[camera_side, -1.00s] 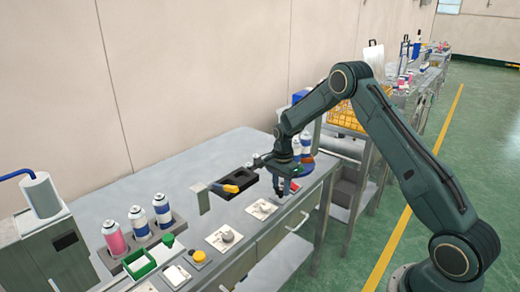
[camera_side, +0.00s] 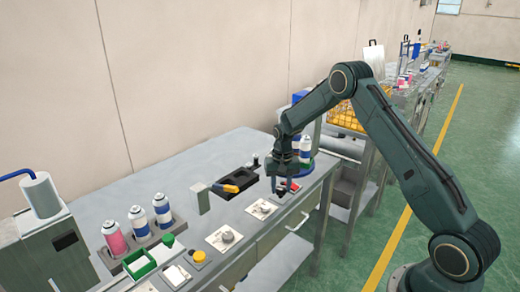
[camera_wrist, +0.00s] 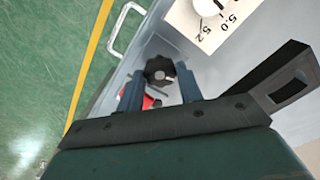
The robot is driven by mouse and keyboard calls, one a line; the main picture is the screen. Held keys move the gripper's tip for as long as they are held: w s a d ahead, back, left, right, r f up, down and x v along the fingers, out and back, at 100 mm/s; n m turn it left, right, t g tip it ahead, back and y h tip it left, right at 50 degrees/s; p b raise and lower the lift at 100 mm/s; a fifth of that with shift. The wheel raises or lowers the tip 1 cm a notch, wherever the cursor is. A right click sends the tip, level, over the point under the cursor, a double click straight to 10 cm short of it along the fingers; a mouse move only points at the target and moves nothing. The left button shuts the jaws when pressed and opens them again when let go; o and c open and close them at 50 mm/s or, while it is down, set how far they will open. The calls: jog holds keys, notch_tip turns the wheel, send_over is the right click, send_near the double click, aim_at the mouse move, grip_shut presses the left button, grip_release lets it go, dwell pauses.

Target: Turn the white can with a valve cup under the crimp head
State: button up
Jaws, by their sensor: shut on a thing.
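My gripper (camera_side: 283,188) points down at the right end of the bench, near its front edge. In the wrist view its two blue-grey fingers (camera_wrist: 159,85) stand on either side of a dark lobed knob (camera_wrist: 158,69) and are shut on it. A red part (camera_wrist: 149,102) shows below the knob, partly hidden by the fingers. White-and-blue cans (camera_side: 306,146) stand just behind my gripper, partly covered by it. I cannot tell which can has the valve cup, and I cannot make out the crimp head.
A rack holds a pink can (camera_side: 114,238) and two white-and-blue cans (camera_side: 139,222) at the left. A black tray (camera_side: 238,181) with a yellow-handled tool lies left of my gripper. A dial plate (camera_side: 224,238) sits near the front edge. The bench's back middle is clear.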

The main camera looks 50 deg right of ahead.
jog(key=n, duration=1.1)
jog(key=shift+n, duration=2)
jog(key=o, duration=1)
jog(key=shift+r, duration=0.15)
